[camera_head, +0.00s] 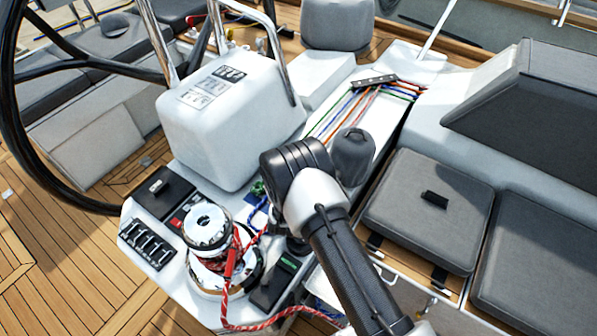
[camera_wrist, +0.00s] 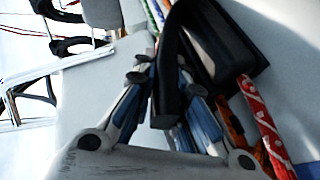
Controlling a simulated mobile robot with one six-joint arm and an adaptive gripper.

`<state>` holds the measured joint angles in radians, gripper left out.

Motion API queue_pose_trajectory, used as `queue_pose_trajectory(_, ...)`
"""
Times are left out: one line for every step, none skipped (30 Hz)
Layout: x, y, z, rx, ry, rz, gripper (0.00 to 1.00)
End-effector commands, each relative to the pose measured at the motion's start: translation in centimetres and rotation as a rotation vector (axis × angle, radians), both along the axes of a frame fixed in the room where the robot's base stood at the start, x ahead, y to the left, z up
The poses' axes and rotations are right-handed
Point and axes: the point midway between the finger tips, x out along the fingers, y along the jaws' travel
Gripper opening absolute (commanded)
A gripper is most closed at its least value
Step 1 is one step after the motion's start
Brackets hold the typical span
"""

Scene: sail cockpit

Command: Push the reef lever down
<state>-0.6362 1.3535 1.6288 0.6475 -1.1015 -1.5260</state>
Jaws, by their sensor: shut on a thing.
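A black lever (camera_wrist: 169,75), which I take to be the reef lever, rises from a black housing (camera_wrist: 215,45) in the wrist view. My gripper (camera_wrist: 165,82) is around it, with one finger on each side. The fingers are shut on the lever; the exact contact is partly hidden by the lever itself. In the head view my arm blocks sight of the gripper and the lever. Which way the lever is tilted is hard to tell from these views.
A chrome winch (camera_head: 208,228) with red rope (camera_head: 240,318) stands left of my arm. A white pedestal (camera_head: 230,120) and black wheel (camera_head: 14,120) are beyond it. Coloured lines (camera_head: 345,105) run along the deck. Grey cushions (camera_head: 428,210) lie to the right.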

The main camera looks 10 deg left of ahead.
Motion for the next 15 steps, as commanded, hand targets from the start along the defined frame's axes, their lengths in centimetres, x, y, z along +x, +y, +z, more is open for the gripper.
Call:
queue_pose_trajectory(0.0, 0.0, 0.0, 0.0, 0.001, 0.0, 0.0)
queue_pose_trajectory(0.01, 0.0, 0.0, 0.0, 0.001, 0.0, 0.0)
queue_pose_trajectory(0.01, 0.0, 0.01, 0.0, 0.001, 0.0, 0.0)
queue_pose_trajectory(0.01, 0.0, 0.01, 0.0, 0.001, 0.0, 0.0)
queue_pose_trajectory(0.02, 0.0, 0.0, 0.0, 0.001, 0.0, 0.0)
queue_pose_trajectory(0.03, 0.0, 0.01, 0.0, 0.001, 0.0, 0.15)
queue_pose_trajectory(0.03, 0.0, 0.01, 0.001, 0.001, 0.0, 0.17)
queue_pose_trajectory(0.03, 0.0, 0.02, 0.001, 0.001, 0.0, 0.19)
queue_pose_trajectory(0.04, 0.0, 0.02, 0.001, 0.0, 0.0, 0.21)
queue_pose_trajectory(0.04, 0.0, 0.03, 0.001, 0.0, 0.0, 0.23)
queue_pose_trajectory(0.04, 0.0, 0.03, 0.001, 0.0, 0.0, 0.25)
queue_pose_trajectory(0.04, 0.01, 0.03, 0.001, 0.0, 0.0, 0.28)
queue_pose_trajectory(0.04, 0.0, 0.03, 0.001, 0.0, 0.0, 0.3)
queue_pose_trajectory(0.04, 0.0, 0.02, 0.001, 0.001, 0.0, 0.32)
queue_pose_trajectory(0.04, 0.0, 0.02, 0.001, 0.001, 0.0, 0.33)
